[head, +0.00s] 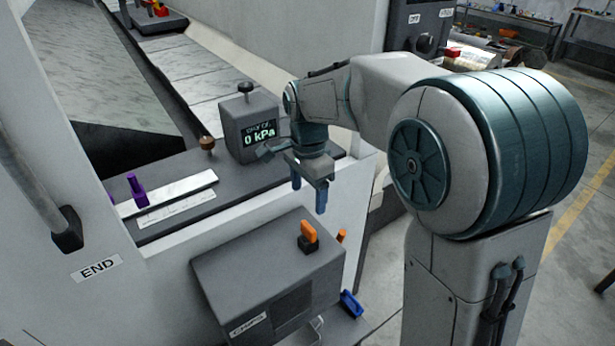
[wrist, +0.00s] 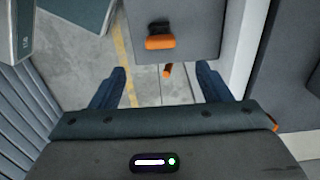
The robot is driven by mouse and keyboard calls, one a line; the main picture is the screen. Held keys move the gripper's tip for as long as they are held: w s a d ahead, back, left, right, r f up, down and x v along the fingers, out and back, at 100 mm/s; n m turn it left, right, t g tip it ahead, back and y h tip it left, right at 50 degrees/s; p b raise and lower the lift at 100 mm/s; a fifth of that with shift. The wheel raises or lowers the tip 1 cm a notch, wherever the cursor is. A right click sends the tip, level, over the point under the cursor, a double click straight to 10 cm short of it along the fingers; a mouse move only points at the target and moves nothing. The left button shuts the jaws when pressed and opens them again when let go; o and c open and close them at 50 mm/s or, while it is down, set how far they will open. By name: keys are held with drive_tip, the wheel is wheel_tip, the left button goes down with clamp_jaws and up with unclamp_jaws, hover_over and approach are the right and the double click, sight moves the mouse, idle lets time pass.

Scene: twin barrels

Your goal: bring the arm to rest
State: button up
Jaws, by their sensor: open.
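My gripper (head: 309,189) points down in the head view, its two blue fingers apart and nothing between them. It hangs in front of the grey ledge, above and behind the grey box labelled CHIPS (head: 267,275). In the wrist view the fingers of my gripper (wrist: 160,90) stand wide apart, with floor and part of the box beyond them. An orange switch (head: 309,233) on top of the box also shows in the wrist view (wrist: 160,42). My arm reaches in from the right, bent at the elbow.
A gauge box reading 0 kPa (head: 250,127) stands on the ledge (head: 232,199) close to my gripper. A brass knob (head: 207,144) and a purple piece (head: 135,187) are on the ledge further left. A blue object (head: 351,304) is low beside the box. Open floor lies at right.

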drive_tip(key=s+d+n+t, duration=0.3)
drive_tip(key=s+d+n, duration=0.8)
drive_tip(key=s, duration=0.8)
drive_tip(key=d, duration=0.3)
drive_tip(key=shift+f, duration=0.15)
